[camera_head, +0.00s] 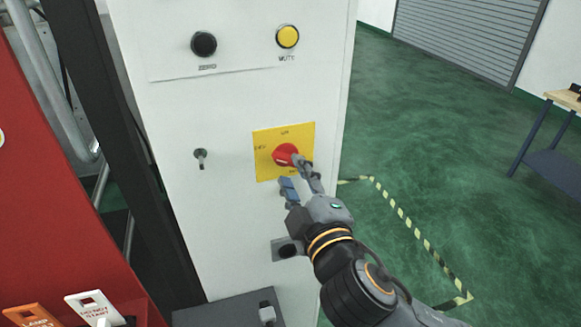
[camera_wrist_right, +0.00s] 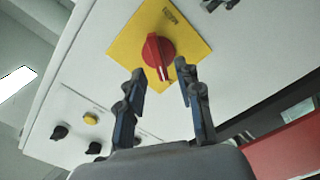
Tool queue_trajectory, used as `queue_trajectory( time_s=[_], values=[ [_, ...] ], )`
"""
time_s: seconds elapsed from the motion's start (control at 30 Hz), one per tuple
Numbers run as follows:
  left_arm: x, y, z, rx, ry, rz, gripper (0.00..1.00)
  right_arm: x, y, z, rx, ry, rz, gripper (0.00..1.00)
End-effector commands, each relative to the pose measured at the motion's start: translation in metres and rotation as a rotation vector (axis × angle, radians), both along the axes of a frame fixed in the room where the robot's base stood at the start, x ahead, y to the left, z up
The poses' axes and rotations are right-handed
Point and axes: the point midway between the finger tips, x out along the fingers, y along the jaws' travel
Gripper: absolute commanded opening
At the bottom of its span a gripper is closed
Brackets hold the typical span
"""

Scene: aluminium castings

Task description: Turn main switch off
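The main switch (camera_head: 284,153) is a red rotary knob on a yellow square plate (camera_head: 265,140) on the white cabinet front. In the right wrist view the knob (camera_wrist_right: 156,50) has a white mark on its handle, which points down between my fingers. My right gripper (camera_head: 294,172) is open and empty just in front of the knob. In the wrist view its fingertips (camera_wrist_right: 161,72) lie to either side of the handle's lower end, with visible gaps. In the head view one finger covers part of the plate. My left gripper is not in view.
The white cabinet (camera_head: 225,225) also carries a black knob (camera_head: 204,43), a yellow button (camera_head: 287,36) and a key switch (camera_head: 201,156). A red panel (camera_head: 55,220) stands at left. Green floor lies open to the right, with a workbench (camera_head: 555,140) farther off.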

Motion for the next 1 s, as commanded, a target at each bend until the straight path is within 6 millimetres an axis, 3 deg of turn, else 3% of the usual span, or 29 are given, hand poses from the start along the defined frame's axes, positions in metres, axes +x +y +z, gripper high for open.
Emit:
queue_trajectory(
  time_s=[0.1,0.3,0.8,0.93,1.0],
  values=[
    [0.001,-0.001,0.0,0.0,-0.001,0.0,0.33,-0.02,-0.006,-0.001,0.001,0.002,0.002,0.35],
    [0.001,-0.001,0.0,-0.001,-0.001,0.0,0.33,-0.039,-0.013,-0.001,-0.001,0.001,0.0,0.35],
    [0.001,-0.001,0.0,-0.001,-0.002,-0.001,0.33,-0.041,-0.014,-0.001,0.0,0.003,-0.002,0.35],
    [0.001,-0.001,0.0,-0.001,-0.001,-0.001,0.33,-0.039,-0.023,-0.019,0.042,0.081,-0.029,0.35],
    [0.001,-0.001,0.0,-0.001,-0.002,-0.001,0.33,-0.038,-0.035,-0.042,0.095,0.181,-0.069,0.35]
  ],
)
